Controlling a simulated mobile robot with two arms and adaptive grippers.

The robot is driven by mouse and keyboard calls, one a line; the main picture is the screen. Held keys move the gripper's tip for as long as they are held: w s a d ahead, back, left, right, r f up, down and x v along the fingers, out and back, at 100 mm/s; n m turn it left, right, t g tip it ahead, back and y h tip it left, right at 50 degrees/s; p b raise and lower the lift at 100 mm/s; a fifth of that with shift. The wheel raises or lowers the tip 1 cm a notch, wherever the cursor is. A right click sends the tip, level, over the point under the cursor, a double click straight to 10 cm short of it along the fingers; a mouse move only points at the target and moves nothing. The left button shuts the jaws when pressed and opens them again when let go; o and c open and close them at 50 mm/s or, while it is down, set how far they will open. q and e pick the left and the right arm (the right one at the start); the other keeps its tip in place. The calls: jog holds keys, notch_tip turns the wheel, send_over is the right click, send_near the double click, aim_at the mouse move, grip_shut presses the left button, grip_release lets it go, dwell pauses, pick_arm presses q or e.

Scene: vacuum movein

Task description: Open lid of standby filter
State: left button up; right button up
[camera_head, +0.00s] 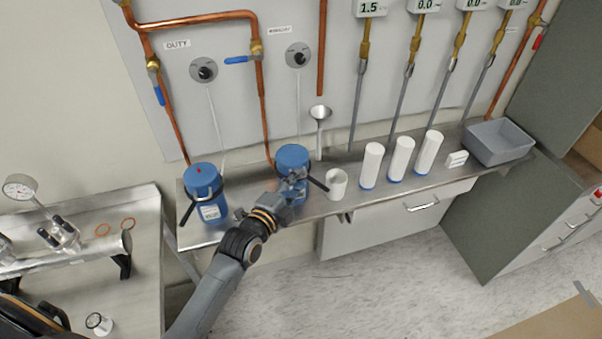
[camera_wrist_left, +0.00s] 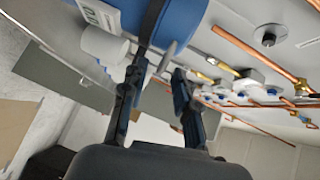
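The standby filter (camera_head: 292,160) is a blue canister with a blue lid, below the right-hand dial on the steel shelf. A dark clamp handle (camera_head: 318,184) sticks out at its right side. My left gripper (camera_head: 295,184) is at the front of this canister, just below the lid. In the left wrist view the blue canister (camera_wrist_left: 184,22) fills the top middle. The gripper's fingers stand apart there, with a thin grey piece (camera_wrist_left: 166,58) between or behind them; contact cannot be told. The lid looks seated on the canister. My right gripper is not in view.
A second blue canister (camera_head: 203,184) stands left under the DUTY label. A white cup (camera_head: 337,184) is close right of the standby filter. Several white cartridges (camera_head: 401,158) and a grey bin (camera_head: 497,142) stand farther right.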

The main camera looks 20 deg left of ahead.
pick_arm(q)
jog(key=shift+x, duration=1.4)
jog(key=shift+c, duration=0.4)
grip_shut()
jog(key=shift+f, duration=0.1)
